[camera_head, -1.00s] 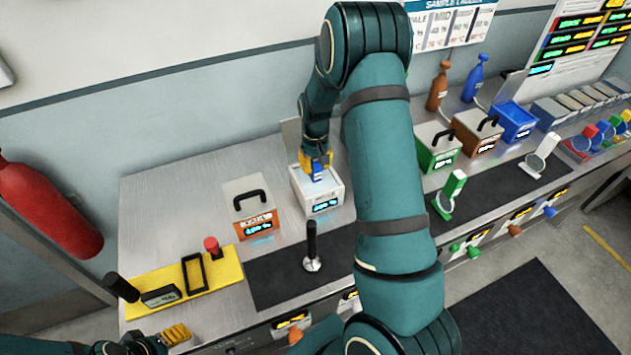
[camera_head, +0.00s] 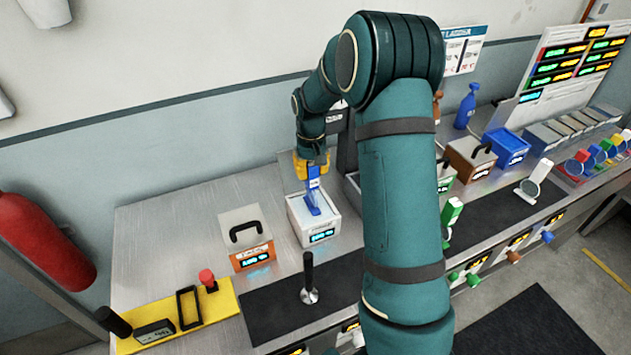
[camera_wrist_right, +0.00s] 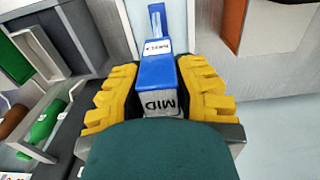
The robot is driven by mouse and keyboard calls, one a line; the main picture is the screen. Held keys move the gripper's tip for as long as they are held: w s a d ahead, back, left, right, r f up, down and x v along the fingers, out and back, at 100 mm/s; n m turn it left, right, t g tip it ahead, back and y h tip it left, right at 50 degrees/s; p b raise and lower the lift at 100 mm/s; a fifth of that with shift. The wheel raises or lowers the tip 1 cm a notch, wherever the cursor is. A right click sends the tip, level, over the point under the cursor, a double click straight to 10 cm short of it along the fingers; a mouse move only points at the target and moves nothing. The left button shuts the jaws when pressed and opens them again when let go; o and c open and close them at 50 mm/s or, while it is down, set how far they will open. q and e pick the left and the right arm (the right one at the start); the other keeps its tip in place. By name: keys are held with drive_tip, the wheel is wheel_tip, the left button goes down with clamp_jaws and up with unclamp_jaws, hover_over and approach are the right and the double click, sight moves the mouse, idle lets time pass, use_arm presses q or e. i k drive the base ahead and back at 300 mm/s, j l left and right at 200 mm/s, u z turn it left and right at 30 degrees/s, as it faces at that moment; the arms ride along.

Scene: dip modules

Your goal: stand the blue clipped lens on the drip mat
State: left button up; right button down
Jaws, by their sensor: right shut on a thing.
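The blue clipped lens (camera_head: 313,197) hangs upright from my right gripper (camera_head: 312,168). In the right wrist view, the yellow fingers (camera_wrist_right: 160,95) are shut on both sides of its blue clip (camera_wrist_right: 157,72), which has a "MID" label. Its lower end is at the top of a white box (camera_head: 317,235) with a blue display; I cannot tell whether it is fully clear of the box. The dark drip mat (camera_head: 268,308) lies along the counter front, its middle hidden by my right arm. My left gripper is out of view.
A black-handled stamp-like tool (camera_head: 309,285) stands on the mat's left part. A lidded orange box (camera_head: 251,258) is left of the white box. A green lens (camera_head: 452,212) and a white lens (camera_head: 533,180) stand on the right part. A yellow tray (camera_head: 222,298) is far left.

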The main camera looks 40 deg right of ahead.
sight(459, 229)
drive_tip(key=k+j, duration=0.2)
drive_tip(key=k, duration=0.3)
drive_tip(key=k+j, duration=0.25)
drive_tip(key=k, duration=0.2)
